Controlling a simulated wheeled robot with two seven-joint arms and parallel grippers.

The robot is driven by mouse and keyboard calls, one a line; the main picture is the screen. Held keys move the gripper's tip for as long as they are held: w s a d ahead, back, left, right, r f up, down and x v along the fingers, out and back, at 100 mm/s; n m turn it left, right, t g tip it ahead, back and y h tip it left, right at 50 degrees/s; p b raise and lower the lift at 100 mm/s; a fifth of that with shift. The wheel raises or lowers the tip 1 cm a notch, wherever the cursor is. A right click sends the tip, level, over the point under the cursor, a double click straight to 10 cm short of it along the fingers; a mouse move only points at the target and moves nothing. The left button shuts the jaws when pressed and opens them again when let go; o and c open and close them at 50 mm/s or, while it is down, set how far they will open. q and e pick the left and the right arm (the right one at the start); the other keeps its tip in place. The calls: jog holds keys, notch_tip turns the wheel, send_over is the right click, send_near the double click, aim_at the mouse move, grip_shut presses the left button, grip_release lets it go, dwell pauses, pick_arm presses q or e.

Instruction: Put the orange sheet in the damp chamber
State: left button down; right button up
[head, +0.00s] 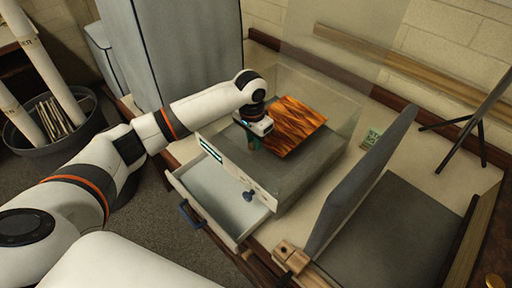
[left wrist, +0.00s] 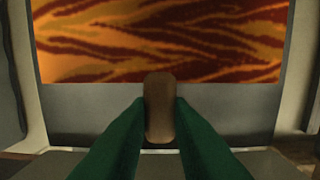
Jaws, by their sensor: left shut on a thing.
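The orange sheet (head: 300,122), marbled with dark red-brown streaks, is over a grey block (head: 318,173) within a clear-walled box with a pale front panel (head: 240,170). This box looks like the damp chamber. I cannot tell whether the sheet rests on the block or is just above it. My left gripper (head: 254,144) is at the sheet's near left edge. In the left wrist view, its green fingers (left wrist: 160,115) are shut on a small brown grip (left wrist: 160,90) at the edge of the orange sheet (left wrist: 100,45). My right gripper is out of view.
A pale drawer (head: 215,196) stands open at the front of the box. To the right, a raised grey panel (head: 358,185) stands beside a flat dark grey surface (head: 395,235). A black stand (head: 470,122) is at the far right. A tall grey cabinet (head: 175,45) is behind my left arm.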

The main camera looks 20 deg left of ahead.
pick_arm(q)
notch_tip(320, 180, down, 4)
jog(key=shift+f, duration=0.25)
jog(key=c, duration=1.3)
grip_release()
jog(key=r, duration=1.2)
jog(key=shift+s+a+r, duration=0.1)
jog(key=shift+s+r, duration=0.05)
jog(key=shift+s, duration=0.15)
